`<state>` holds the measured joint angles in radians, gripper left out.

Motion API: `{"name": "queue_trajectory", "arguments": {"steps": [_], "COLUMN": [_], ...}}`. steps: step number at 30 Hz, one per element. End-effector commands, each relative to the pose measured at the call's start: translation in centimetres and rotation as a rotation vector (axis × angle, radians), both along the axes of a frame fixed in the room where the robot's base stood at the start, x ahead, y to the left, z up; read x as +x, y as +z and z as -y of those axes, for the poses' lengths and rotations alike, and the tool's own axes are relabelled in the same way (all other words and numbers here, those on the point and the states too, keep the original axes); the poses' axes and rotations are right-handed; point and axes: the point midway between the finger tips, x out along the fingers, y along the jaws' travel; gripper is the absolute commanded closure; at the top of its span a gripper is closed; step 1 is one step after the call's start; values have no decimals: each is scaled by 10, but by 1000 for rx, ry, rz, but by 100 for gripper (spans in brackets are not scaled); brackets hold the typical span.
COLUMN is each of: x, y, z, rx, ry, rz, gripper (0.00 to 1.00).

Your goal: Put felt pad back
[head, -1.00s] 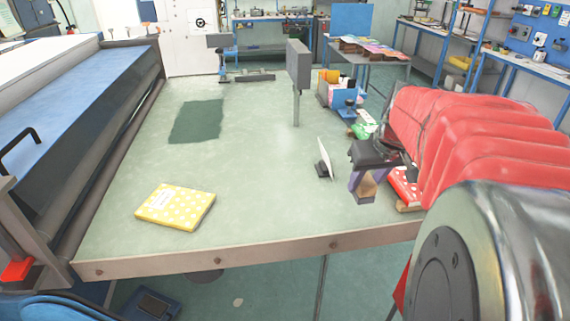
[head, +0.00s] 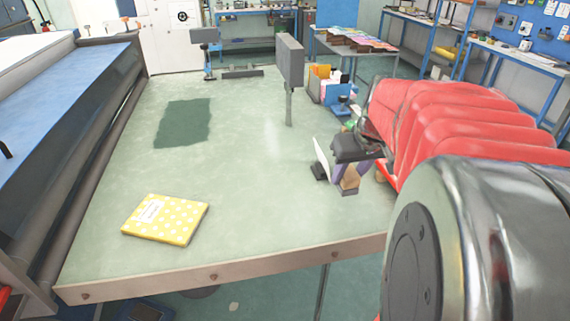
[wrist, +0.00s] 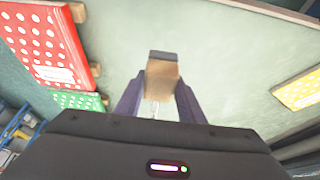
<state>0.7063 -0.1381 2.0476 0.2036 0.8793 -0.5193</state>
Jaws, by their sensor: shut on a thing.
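My gripper (head: 350,172) has purple fingers and is shut on a tan block with a dark grey end, which I take to be the felt pad (head: 350,181). The pad hangs below the fingers at the right side of the table, with its dark end down. In the wrist view the pad (wrist: 162,78) sits between the two fingers of my gripper (wrist: 160,98), dark end away from me. I cannot tell how high it is above the table. The pad's place is not clear from these views.
A white upright plate (head: 321,158) on a dark base stands just left of my gripper. A yellow dotted book (head: 165,220) lies front left; a dark green patch (head: 183,123) lies further back. Red (wrist: 45,45) and green (wrist: 80,101) dotted books lie near the edge. The table's middle is clear.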

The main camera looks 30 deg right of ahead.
Motion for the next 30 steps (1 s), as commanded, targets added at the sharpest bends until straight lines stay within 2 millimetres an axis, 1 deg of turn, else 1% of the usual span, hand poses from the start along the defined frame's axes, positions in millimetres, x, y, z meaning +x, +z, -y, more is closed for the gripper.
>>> {"name": "queue_trajectory", "arguments": {"steps": [6, 9, 12, 20, 22, 30], "x": [-1, 0, 0, 1, 0, 0], "y": [-36, -48, -52, -52, -55, -86], "z": [-1, -1, 0, 0, -1, -1], "rx": [2, 2, 0, 0, 1, 2], "ry": [0, 0, 0, 1, 1, 3], "rz": [-4, -3, 0, 0, -1, -3], "gripper": [86, 86, 86, 86, 86, 86]}}
